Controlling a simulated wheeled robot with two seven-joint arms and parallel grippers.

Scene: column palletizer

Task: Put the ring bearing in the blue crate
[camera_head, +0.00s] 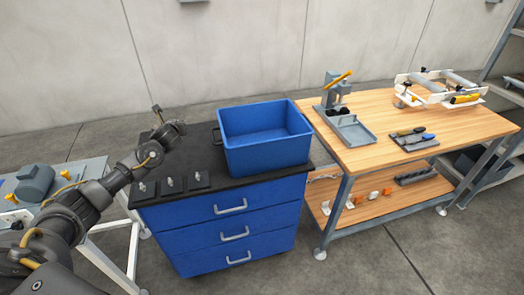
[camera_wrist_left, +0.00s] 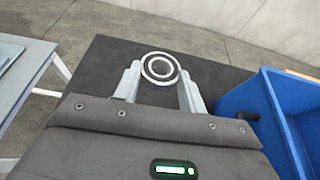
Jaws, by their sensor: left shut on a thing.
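The ring bearing (camera_wrist_left: 160,68) is a light metal ring with a dark groove, seen in the left wrist view. My left gripper (camera_wrist_left: 159,78) is shut on it, with one finger on each side. In the head view my left gripper (camera_head: 158,112) is over the back left part of the black cabinet top, left of the crate; the bearing is too small to make out there. The blue crate (camera_head: 268,157) stands open on the cabinet top, and its inside looks empty. In the left wrist view the crate (camera_wrist_left: 262,97) is at the right, apart from the bearing. My right gripper is not in view.
A wooden workbench (camera_head: 375,155) with a grey tray (camera_head: 357,134) stands at the right. A grey table (camera_head: 90,170) is at the left.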

